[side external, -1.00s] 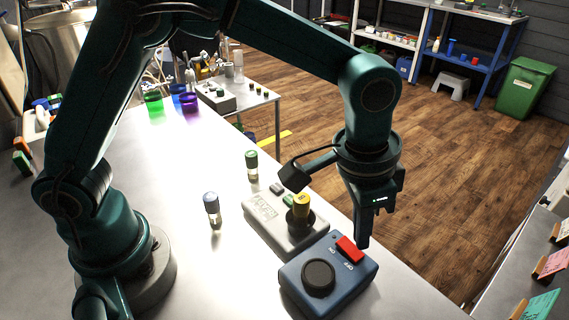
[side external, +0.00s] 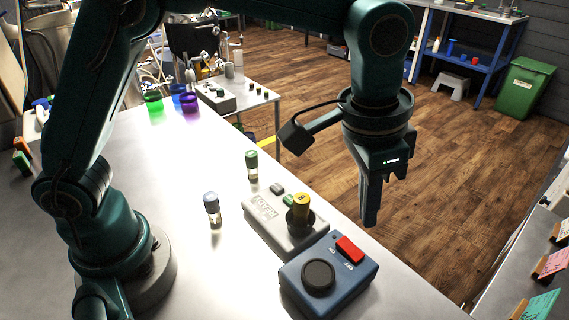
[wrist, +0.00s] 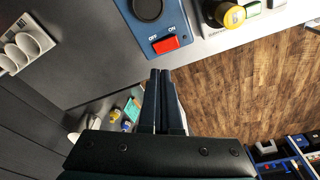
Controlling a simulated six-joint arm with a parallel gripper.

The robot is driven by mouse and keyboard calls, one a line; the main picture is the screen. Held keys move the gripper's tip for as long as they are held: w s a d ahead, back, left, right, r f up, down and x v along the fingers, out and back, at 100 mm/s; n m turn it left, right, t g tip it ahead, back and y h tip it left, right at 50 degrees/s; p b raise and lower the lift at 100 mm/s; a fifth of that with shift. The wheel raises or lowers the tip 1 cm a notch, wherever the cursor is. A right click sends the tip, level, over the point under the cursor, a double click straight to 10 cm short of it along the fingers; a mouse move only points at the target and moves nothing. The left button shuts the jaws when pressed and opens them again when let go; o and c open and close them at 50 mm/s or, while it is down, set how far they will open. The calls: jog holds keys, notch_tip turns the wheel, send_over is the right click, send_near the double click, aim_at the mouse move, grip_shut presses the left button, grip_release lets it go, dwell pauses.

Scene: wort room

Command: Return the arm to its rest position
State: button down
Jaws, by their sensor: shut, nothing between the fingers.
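My gripper (side external: 371,205) is shut and empty. In the side external view it hangs in the air pointing down, above and behind the blue switch box. In the wrist view my gripper (wrist: 160,75) shows its two fingers together, with their tips just short of the blue box's red switch in the picture. My arm rises from its base on the left of the bench and reaches across the top of the picture.
The blue box (side external: 299,283) has a red switch (side external: 350,249). Green-capped (side external: 252,164) and blue-capped (side external: 212,207) vials stand on the bench. Wooden floor (side external: 450,150) lies beyond.

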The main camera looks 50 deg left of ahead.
jog(key=s+a+r+n+t, duration=0.3)
jog(key=a+r, duration=0.6)
jog(key=a, duration=0.2)
jog(key=s+a+f+n, duration=0.1)
jog(key=s+a+f, duration=0.2)
jog(key=s, duration=0.2)
jog(key=s+a+f+n+t, duration=0.1)
jog(key=s+a+f+n, duration=0.1)
jog(key=s+a+f, duration=0.1)
jog(key=shift+s+y, duration=0.4)
jog(key=shift+s, duration=0.45)
